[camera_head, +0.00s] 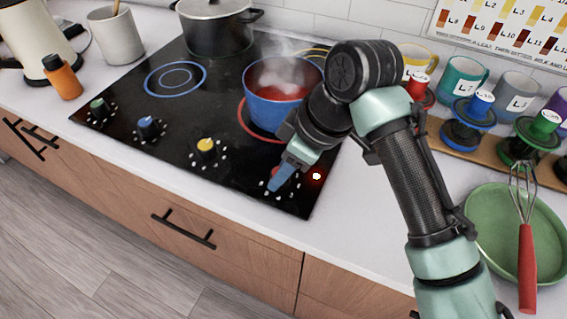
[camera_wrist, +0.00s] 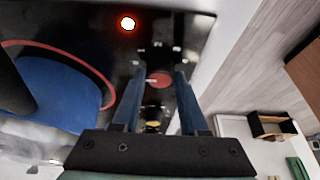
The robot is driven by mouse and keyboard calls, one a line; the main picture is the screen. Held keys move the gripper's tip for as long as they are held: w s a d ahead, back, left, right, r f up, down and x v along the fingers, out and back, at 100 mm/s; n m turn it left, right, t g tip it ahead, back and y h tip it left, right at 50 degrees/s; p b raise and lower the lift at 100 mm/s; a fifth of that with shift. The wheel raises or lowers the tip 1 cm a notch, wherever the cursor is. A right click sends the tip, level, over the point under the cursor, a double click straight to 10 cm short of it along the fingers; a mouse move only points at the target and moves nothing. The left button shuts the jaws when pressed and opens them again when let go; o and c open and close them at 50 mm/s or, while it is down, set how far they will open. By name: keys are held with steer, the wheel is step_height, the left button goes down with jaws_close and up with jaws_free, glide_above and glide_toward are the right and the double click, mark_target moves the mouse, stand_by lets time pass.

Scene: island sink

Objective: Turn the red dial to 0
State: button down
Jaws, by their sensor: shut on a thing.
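The red dial (camera_wrist: 160,80) is on the black cooktop (camera_head: 130,80), at its front right corner. In the wrist view it sits between my two blue fingers, and its short white mark points toward the left of the picture. White marks ring it, partly hidden by the fingers. In the head view my gripper (camera_head: 277,182) comes down over the dial and hides most of it. My gripper is shut on the dial. A red indicator light glows beside it in the head view (camera_head: 316,176) and in the wrist view (camera_wrist: 127,23).
A blue pot (camera_head: 268,108) with red contents steams on the red-ringed burner, close behind my gripper. Yellow (camera_head: 206,146), blue (camera_head: 147,124) and green (camera_head: 98,106) dials line the front edge to the left. A green plate (camera_head: 490,245) with a whisk (camera_head: 526,250) lies at right.

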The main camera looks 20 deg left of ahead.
stand_by(0.3)
steer(key=shift+c, duration=2.2)
jaws_free()
steer(key=p+v, duration=0.1)
steer(key=v, duration=1.2)
steer(key=shift+f, duration=0.1)
